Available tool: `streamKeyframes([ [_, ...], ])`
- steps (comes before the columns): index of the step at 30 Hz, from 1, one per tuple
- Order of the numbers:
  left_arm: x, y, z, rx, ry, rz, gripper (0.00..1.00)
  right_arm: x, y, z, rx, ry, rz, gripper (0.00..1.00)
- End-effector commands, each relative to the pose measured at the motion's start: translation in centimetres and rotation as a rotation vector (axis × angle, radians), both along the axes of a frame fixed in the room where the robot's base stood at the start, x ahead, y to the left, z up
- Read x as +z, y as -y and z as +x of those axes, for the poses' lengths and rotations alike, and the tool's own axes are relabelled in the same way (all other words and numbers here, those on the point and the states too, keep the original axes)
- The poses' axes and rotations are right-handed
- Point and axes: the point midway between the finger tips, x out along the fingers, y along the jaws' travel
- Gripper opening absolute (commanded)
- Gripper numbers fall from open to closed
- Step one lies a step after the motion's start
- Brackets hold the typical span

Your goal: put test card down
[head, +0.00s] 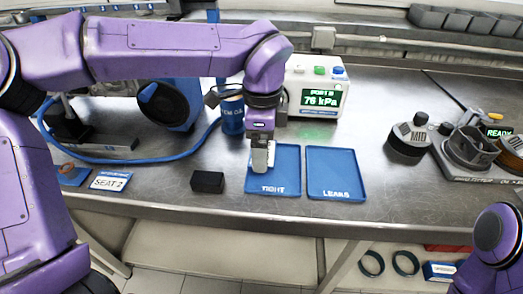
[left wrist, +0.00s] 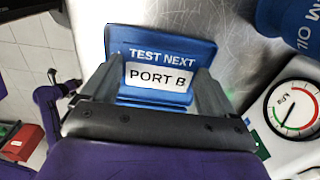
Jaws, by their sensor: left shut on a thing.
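The test card (left wrist: 160,55) is blue, lettered "TEST NEXT", with a white "PORT B" label, in the left wrist view. My left gripper (left wrist: 157,85) is shut on it, with one finger at each side of the label. In the head view my left gripper (head: 262,163) points down over the left part of the blue tray marked "TIGHT" (head: 285,165). The card cannot be made out clearly there, and I cannot tell whether it touches anything. My right gripper is out of view; only part of my right arm shows at the lower right.
A black block (head: 207,182) lies left of the tray. The "LEAKS" tray (head: 336,172) is to its right. Behind stand a blue oil can (head: 232,113) and a tester reading 76 kPa (head: 318,90). A "SEAT 2" card (head: 110,181) lies left. Bare bench shows between block and card.

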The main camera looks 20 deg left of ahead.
Motion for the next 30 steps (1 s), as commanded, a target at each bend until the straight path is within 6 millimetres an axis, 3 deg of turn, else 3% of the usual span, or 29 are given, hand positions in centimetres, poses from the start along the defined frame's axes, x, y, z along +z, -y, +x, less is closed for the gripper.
streamKeyframes([
  [1,-1.1,-0.1,-0.1,-0.001,-0.004,0.001,0.6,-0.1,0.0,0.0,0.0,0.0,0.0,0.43],
  [5,-2.6,-0.1,-0.1,0.0,-0.003,-0.001,0.6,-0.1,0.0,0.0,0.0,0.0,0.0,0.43],
  [28,-3.8,-0.1,-0.2,0.0,-0.002,-0.001,0.6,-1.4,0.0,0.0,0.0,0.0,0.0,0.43],
  [29,-3.8,-0.1,-0.2,0.0,-0.002,-0.001,0.98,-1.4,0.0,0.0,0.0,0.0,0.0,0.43],
  [30,-3.8,-0.1,-0.2,0.0,-0.002,0.0,1.0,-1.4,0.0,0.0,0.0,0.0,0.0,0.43],
])
